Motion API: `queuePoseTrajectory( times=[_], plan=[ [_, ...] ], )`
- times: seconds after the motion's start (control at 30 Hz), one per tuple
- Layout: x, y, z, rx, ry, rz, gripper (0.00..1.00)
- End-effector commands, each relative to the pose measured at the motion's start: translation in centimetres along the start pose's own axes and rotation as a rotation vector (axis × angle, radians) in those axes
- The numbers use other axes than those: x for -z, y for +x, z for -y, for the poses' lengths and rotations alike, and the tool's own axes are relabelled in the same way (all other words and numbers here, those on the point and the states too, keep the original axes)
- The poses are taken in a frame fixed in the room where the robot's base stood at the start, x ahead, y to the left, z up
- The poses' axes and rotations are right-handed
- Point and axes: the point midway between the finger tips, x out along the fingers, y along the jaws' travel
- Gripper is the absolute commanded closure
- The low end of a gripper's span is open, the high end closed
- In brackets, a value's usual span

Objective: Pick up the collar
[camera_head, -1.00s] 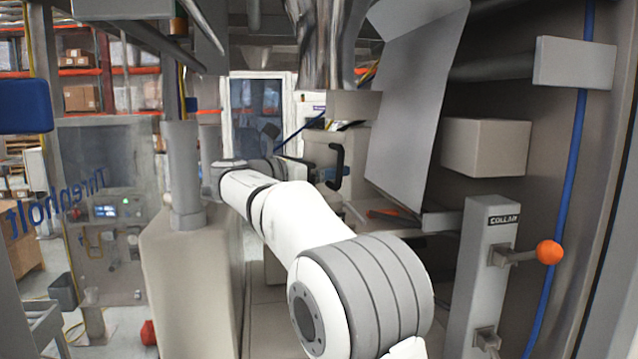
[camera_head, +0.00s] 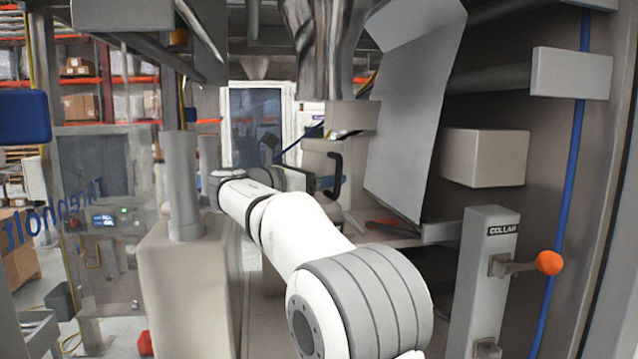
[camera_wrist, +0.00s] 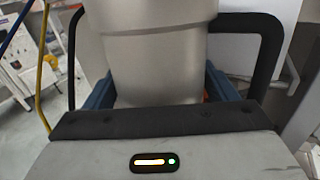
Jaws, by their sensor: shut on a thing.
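The collar shows in the wrist view as a smooth silver-grey tapering body (camera_wrist: 150,50), with a black loop handle (camera_wrist: 270,55) on its right and another on its left. My gripper (camera_wrist: 160,98) has its blue fingers on either side of the lower part of this body and is shut on it. The gripper's dark front edge hides the collar's bottom. In the head view my gripper (camera_head: 325,183) is at the end of my outstretched arm, beside a black handle (camera_head: 336,175) of the collar. Most of the collar is hard to make out there.
A grey post labelled COLLAR (camera_head: 487,270) with an orange-knobbed lever (camera_head: 548,262) stands at right. A slanted grey panel (camera_head: 415,120) and a beige box (camera_head: 485,158) are close to my arm. A beige cabinet (camera_head: 188,290) stands at left. A shiny spout (camera_head: 325,45) hangs above.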

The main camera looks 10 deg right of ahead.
Motion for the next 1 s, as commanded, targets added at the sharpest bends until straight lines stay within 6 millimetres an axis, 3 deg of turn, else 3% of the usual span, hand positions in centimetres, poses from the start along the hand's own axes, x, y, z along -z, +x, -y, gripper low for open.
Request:
queuePoseTrajectory(
  times=[0.37, 1.0],
  plan=[
    [-3.5, -0.1, -0.1, -0.001, 0.005, 0.002, 0.67],
    [-3.6, -6.1, 11.2, -0.003, 0.005, 0.002, 0.67]
  ],
)
